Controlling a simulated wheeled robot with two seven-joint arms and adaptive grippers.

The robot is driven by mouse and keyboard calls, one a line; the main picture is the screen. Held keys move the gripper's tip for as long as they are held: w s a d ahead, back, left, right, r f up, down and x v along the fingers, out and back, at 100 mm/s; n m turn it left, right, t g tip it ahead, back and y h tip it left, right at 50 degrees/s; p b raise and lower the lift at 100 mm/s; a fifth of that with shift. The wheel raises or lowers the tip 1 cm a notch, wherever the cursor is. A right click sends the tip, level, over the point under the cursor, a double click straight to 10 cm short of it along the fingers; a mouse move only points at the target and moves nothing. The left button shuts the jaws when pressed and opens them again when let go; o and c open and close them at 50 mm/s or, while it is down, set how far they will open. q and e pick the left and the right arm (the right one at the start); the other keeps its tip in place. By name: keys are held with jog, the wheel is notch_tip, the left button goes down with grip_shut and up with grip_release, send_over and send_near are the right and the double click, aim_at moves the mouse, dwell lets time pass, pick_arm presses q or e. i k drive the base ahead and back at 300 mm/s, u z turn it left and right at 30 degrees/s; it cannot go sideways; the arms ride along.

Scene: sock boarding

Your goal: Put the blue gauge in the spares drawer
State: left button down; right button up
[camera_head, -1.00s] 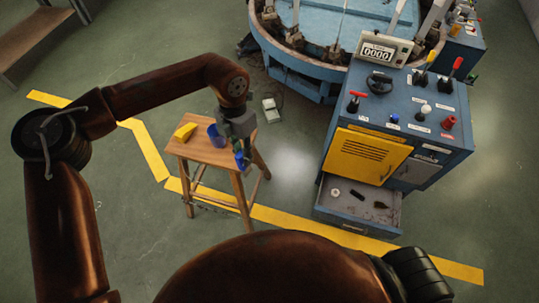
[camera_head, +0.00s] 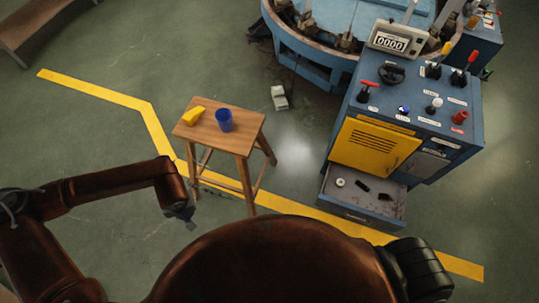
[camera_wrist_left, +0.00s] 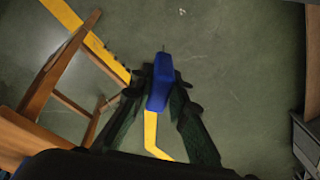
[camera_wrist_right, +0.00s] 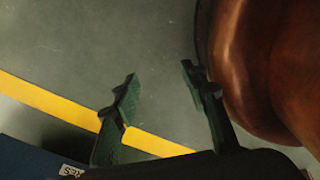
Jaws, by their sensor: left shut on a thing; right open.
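The blue gauge (camera_wrist_left: 160,92) is between the fingers of my left gripper (camera_wrist_left: 160,80), which is shut on it above the floor. In the head view my left gripper (camera_head: 182,214) is in front of the stool, at its lower left, and the gauge cannot be made out. The drawer (camera_head: 366,206) under the blue cabinet is pulled open, with a pale ring and two dark parts inside. My right gripper (camera_wrist_right: 158,80) is open and empty in the right wrist view. Beside it at lower left is a blue panel (camera_wrist_right: 35,155) with a label ending in "RES".
The cabinet has a yellow door (camera_head: 372,148) above the drawer and levers on top.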

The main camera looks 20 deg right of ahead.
aim_at(369, 207)
jog(key=u, duration=2.15)
jog(key=k, duration=2.5)
jog(key=z, duration=2.65)
jog(key=i, duration=0.5)
jog(key=z, duration=0.05)
